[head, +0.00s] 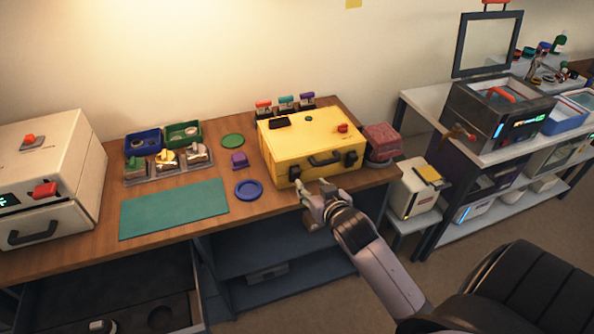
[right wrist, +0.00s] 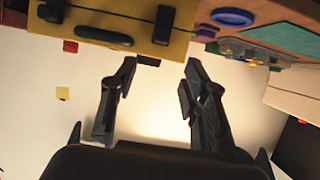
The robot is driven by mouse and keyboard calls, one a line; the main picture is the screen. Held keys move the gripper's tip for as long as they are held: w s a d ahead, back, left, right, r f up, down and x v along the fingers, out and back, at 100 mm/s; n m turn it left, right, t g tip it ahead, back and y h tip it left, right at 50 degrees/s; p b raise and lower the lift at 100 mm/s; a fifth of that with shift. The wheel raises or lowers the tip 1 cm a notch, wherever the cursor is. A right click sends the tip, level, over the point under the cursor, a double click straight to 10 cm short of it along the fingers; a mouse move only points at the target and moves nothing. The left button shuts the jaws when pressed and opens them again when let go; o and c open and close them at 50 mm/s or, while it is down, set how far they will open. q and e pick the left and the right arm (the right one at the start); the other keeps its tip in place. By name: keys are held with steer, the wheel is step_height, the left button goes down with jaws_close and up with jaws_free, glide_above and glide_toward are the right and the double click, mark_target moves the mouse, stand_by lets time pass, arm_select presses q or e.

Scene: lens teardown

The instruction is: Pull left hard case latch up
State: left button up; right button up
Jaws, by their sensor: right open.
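The yellow hard case (head: 300,133) stands closed on the wooden workbench, its front towards me. Its dark left latch (head: 295,173) is on the front face, left of the black handle (head: 325,160). The right latch (head: 350,159) is right of the handle. My right gripper (head: 313,186) is open and empty, just in front of the left latch and slightly below it. In the right wrist view the left latch (right wrist: 163,25) lies ahead of the gap between the open fingers (right wrist: 160,78), apart from them. My left gripper is not in view.
A blue disc (head: 248,190), a purple block (head: 239,159) and a green mat (head: 174,208) lie left of the case. A reddish block (head: 382,138) stands close on its right. The bench's front edge (head: 240,222) runs below my gripper.

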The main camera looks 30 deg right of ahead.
mark_target(297, 172)
steer(key=p+x, duration=0.1)
steer(key=x, duration=1)
steer(key=shift+w, duration=0.45)
steer(key=shift+c, duration=0.2)
steer(key=shift+f, duration=0.1)
jaws_close()
